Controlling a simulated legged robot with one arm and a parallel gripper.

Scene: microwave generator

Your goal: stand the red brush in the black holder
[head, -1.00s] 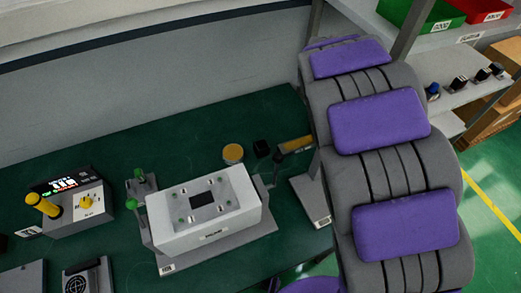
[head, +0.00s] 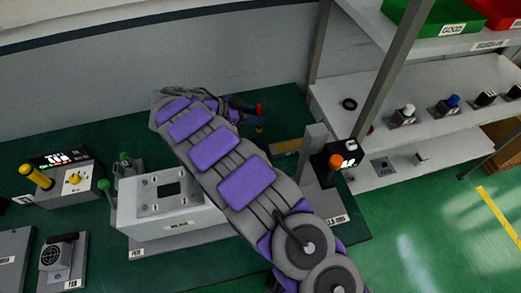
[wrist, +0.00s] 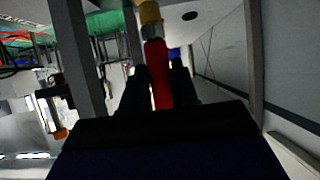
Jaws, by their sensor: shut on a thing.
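The red brush (wrist: 159,72) is between the two dark fingers of my gripper (wrist: 158,86) in the wrist view. Its red handle runs up from the fingers to a metallic band and a yellow end. In the head view my gripper (head: 247,109) is over the back of the green bench, and a small red part of the brush shows at its tip. I cannot pick out the black holder now; a small black block seen earlier at the back of the bench is behind my arm or gripper.
A white fixture box (head: 160,203) stands left of my arm. A yellow-knobbed control unit (head: 68,182) is farther left. A black device with an orange knob (head: 336,160) stands at the bench's right, near a metal post and shelves (head: 430,112). The wall is behind.

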